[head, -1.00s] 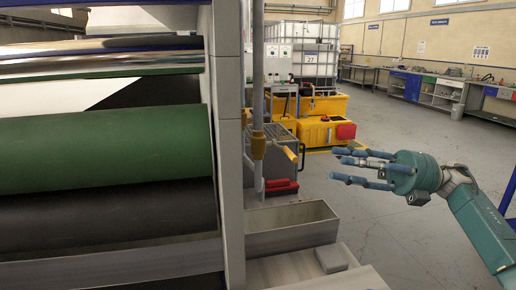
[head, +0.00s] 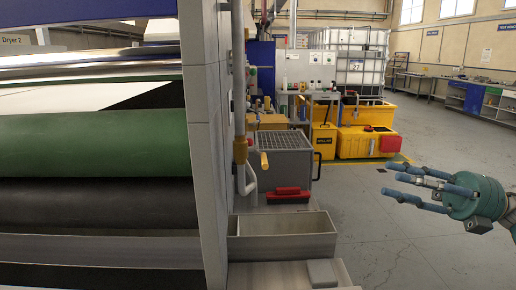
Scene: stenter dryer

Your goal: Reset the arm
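My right gripper (head: 418,187) is at the right of the head view, above the open grey floor. Its blue fingers point left and are spread apart, with nothing between them. Its teal palm and wrist run to the right edge of the picture. It is apart from the machine and touches nothing. My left gripper is not in view.
The dryer's green roller (head: 90,147) and dark roller (head: 90,203) fill the left. A metal trough (head: 282,247) juts out beside the grey frame post (head: 207,150). Behind stand a grey box (head: 285,163), a red-handled tool (head: 288,196) and yellow containers (head: 358,143). Floor at right is clear.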

